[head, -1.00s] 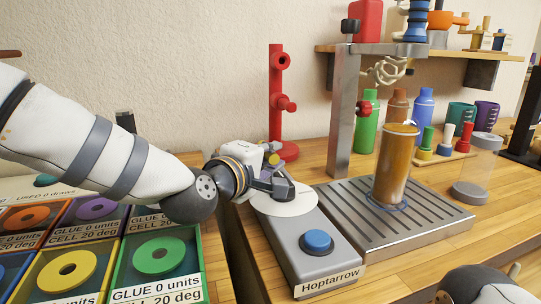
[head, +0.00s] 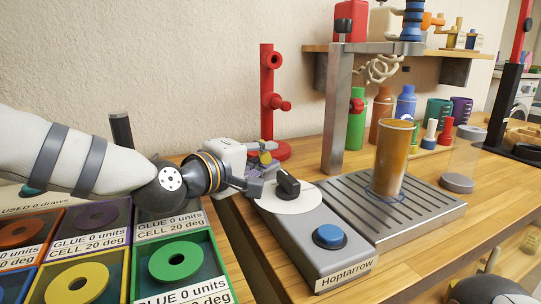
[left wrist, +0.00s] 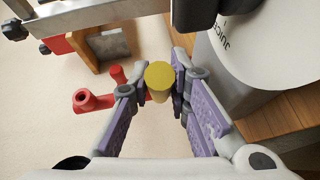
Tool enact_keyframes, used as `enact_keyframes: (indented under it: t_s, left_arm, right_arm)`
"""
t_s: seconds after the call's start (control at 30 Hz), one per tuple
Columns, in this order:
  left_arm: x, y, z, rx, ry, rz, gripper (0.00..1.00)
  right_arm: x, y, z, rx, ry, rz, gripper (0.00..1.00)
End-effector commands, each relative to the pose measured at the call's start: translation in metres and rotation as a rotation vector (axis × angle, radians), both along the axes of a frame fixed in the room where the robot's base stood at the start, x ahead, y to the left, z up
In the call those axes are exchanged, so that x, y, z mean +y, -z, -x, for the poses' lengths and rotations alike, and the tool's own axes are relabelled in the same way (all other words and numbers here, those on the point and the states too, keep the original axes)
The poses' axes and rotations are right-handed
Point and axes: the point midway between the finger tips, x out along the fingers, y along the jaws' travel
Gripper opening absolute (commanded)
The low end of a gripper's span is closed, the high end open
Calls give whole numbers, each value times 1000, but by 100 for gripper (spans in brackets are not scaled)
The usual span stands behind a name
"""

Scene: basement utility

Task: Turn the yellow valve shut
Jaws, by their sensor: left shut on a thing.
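The yellow valve shows as a round yellow knob (left wrist: 158,77) between my fingers in the left wrist view. In the head view only a small yellow part (head: 264,157) shows at the fingertips. My left gripper (head: 263,167) is shut on it, with purple finger pads on both sides of the knob in the left wrist view (left wrist: 160,100). The valve's mount is hidden behind the gripper. My right gripper is out of sight; only a part of my right arm shows at the bottom right of the head view.
A white dial (head: 300,203) with a black knob (head: 288,184) lies close to the fingers, on a grey box with a blue button (head: 330,236). A red stand (head: 267,105) rises behind. A glass of amber liquid (head: 392,160) stands on a slotted tray (head: 440,212).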

Motion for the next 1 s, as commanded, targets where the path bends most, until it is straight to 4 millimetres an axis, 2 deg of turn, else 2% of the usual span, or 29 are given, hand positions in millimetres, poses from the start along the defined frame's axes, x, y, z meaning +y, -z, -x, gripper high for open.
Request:
enact_keyframes:
  t_s: [0.07,0.1,0.2,0.47,0.57,0.9,1.0]
  left_arm:
    - [0,-2,-1,-7,-2,-2,0]
    - [0,-2,-1,-7,-2,-2,19]
    - [0,-2,-1,-6,-2,-1,38]
    - [0,-1,0,-2,-2,-1,38]
    - [6,-2,7,-2,-2,-1,38]
    - [53,-15,78,-5,-2,3,38]
    - [62,-17,90,-5,-3,0,38]
  right_arm:
    - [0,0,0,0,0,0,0]
    - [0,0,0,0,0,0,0]
    - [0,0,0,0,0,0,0]
    - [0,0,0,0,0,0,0]
    - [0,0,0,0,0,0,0]
    - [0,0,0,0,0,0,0]
    - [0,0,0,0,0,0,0]
